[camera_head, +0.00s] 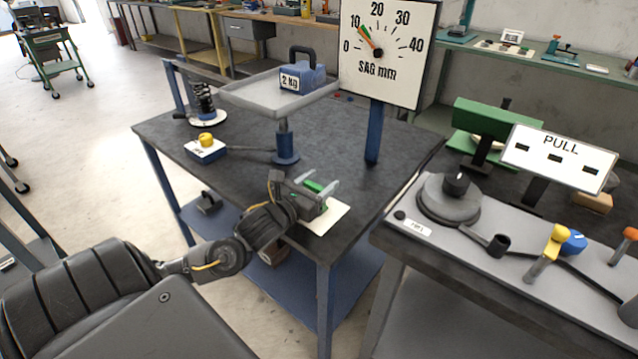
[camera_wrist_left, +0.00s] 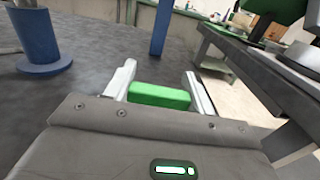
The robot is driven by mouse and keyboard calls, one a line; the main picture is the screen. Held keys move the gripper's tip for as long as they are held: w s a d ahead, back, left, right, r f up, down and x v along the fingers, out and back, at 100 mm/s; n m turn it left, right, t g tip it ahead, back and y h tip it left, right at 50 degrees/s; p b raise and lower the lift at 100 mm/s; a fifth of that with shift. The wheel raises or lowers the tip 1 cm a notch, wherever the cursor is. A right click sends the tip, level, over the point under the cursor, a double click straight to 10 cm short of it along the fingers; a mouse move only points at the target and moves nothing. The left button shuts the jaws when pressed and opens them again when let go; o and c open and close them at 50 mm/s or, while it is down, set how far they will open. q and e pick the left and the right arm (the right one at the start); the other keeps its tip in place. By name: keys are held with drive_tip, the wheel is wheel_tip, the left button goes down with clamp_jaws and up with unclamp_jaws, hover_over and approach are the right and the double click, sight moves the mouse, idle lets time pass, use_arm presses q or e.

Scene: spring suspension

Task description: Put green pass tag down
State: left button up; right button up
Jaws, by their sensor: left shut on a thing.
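The green pass tag (camera_head: 318,187) is a small green block between the fingers of my left gripper (camera_head: 318,190). It also shows in the left wrist view (camera_wrist_left: 159,95), held between the two pale fingers of the left gripper (camera_wrist_left: 160,90). The gripper is shut on the tag over the front right corner of the dark table (camera_head: 240,145). A white card (camera_head: 332,217) lies on the tabletop below the gripper, partly hidden by it. I cannot tell whether the tag touches the surface. My right gripper is not in view.
A scale tray (camera_head: 280,98) with a blue 2 KG weight (camera_head: 303,78) stands behind. The SAG mm dial (camera_head: 385,50) stands on a blue post. A box with a yellow button (camera_head: 206,142) sits at left. A bench with a PULL sign (camera_head: 558,155) stands at right.

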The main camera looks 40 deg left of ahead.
sight(312, 189)
use_arm(q)
drive_tip(key=shift+f, duration=0.1)
drive_tip(key=o, duration=1)
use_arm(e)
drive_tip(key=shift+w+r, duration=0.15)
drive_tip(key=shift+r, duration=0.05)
use_arm(q)
drive_tip(key=s, duration=1)
drive_tip(key=shift+d, duration=0.1)
drive_tip(key=shift+s, duration=1)
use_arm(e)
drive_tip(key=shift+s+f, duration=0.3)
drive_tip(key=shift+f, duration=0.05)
